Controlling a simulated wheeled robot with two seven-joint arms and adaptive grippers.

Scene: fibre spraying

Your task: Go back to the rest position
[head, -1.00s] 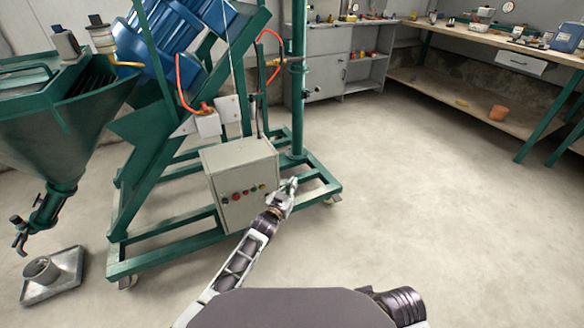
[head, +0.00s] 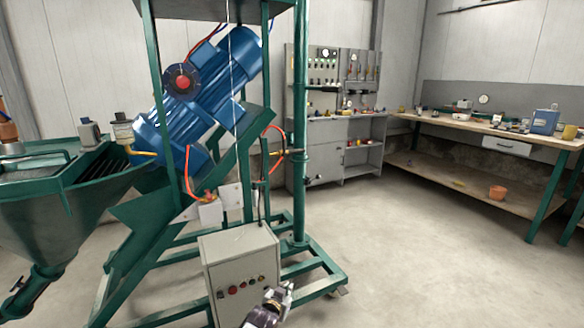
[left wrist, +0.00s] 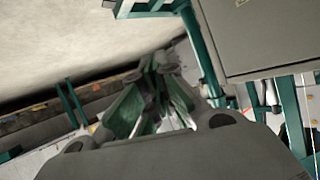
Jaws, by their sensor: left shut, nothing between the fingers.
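My left gripper (head: 282,294) shows at the bottom edge of the head view, in front of the lower right part of the grey control box (head: 240,257). It is shut and empty. In the left wrist view its fingers (left wrist: 155,72) show closed together, and the control box (left wrist: 265,40) fills the upper right. I cannot tell the exact gap between the gripper and the box. My right gripper is not in view.
The green machine frame (head: 301,150) carries a blue motor (head: 212,85) and stands around the control box. A green hopper (head: 40,220) is at the left. A workbench (head: 480,131) and a grey cabinet (head: 335,150) stand at the back. The floor at right is clear.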

